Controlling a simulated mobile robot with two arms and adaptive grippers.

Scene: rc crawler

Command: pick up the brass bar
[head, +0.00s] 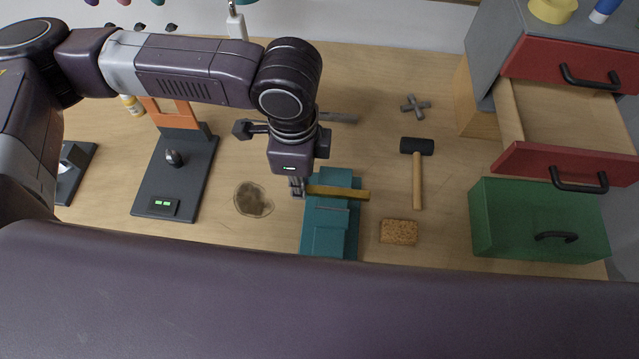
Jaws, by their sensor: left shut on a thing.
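The brass bar (340,192) is a short yellow-gold bar in the head view, lying level across the top of a teal vise-like block (325,240). My left gripper (298,188) points down at the bar's left end and is shut on it. I cannot tell whether the bar touches the teal block or is held just above it. My right gripper does not show in the head view.
A mallet (417,180) and a sponge (399,232) lie right of the teal block. A green box (540,222) and an open red-fronted drawer (565,163) stand at the right. A dark stand (176,180) and a brown stain (253,199) are at the left.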

